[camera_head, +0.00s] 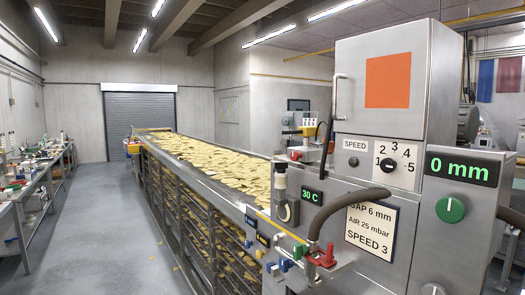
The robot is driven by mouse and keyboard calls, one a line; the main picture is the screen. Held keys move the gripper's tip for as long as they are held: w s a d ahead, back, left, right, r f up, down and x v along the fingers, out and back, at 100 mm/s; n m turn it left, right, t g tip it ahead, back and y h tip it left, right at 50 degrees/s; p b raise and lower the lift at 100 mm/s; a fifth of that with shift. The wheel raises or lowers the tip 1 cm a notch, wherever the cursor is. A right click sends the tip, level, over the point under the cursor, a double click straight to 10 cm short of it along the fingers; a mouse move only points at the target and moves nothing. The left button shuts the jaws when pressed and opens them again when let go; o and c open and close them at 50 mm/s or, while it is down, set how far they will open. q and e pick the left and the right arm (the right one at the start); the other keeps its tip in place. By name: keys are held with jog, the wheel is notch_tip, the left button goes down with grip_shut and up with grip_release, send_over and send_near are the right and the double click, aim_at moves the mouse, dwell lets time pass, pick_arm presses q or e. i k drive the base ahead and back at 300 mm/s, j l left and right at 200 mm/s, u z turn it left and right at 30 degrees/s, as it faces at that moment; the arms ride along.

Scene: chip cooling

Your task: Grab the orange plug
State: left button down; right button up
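Neither of my grippers shows in the head view. A row of small coloured fittings sits along the near end of the conveyor, in the lower middle. A small yellow-orange piece (260,254) is at its left end; it is too small to tell whether it is the orange plug. A green fitting (299,250) and a blue fitting (284,266) are near it. A red fitting (325,257) stands to the right, where a dark hose (345,205) curves down. The large orange square (388,80) is a flat panel on the control cabinet.
The conveyor (190,148) carries many chips and runs away to the back. The control cabinet (345,150), with dials and a "0 mm" display (462,168), fills the right. A cluttered workbench (35,180) lines the left.

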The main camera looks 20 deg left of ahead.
aim_at(331, 145)
jog(key=u, duration=0.3)
jog(key=z, duration=0.35)
jog(key=i+j+z, duration=0.15)
jog(key=j+z, duration=0.3)
jog(key=j, duration=0.2)
jog(key=i+j+z, duration=0.1)
jog(key=j+z, duration=0.35)
jog(key=j, duration=0.2)
